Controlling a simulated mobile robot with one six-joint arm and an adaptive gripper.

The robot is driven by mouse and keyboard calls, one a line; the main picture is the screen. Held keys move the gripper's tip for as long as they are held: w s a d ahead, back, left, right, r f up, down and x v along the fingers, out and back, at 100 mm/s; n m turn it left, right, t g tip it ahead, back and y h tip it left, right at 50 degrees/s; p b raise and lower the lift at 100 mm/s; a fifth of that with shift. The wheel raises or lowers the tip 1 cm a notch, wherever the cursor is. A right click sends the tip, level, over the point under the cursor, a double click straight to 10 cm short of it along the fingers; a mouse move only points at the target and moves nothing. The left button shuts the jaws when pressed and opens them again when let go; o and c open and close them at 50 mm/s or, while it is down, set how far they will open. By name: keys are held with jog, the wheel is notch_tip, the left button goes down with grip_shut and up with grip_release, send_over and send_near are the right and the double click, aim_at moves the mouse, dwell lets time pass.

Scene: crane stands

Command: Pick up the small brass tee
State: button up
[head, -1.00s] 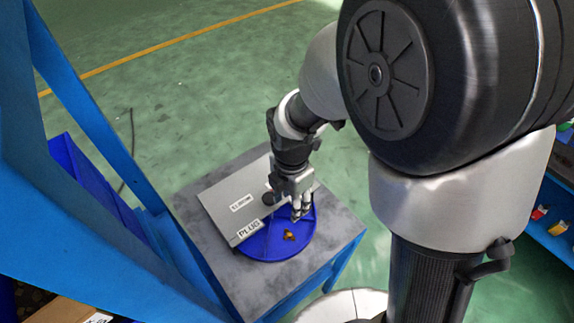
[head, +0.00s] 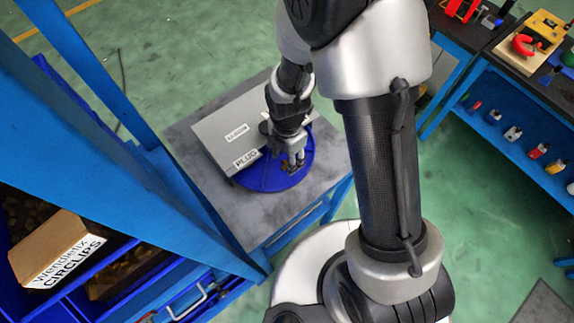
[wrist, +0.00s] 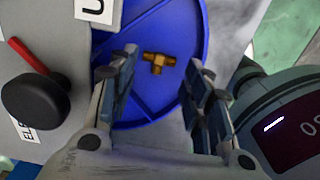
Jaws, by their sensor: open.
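The small brass tee (wrist: 157,61) lies on a round blue tray (wrist: 140,112), between and a little beyond my open fingers in the wrist view. In the head view my gripper (head: 294,168) is over the blue tray (head: 262,180), fingers pointing down, and the tee (head: 284,163) is mostly hidden beside them. My gripper (wrist: 160,90) is empty, with one finger on each side of the tee. I cannot tell the exact height of the fingertips above the tray.
A grey box (head: 225,125) labelled PLUG stands against the tray on the grey table (head: 200,195). A black knob (wrist: 36,98) with a red lever sits close left of my gripper. A blue shelf frame (head: 90,150) with a Circlips carton (head: 60,245) rises at the left.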

aim_at(287, 162)
notch_tip(287, 162, down, 3)
jog(key=shift+w+a+f+b, duration=0.1)
jog(key=shift+f+b, duration=0.05)
jog(key=shift+b, duration=0.15)
jog(key=c, duration=0.8)
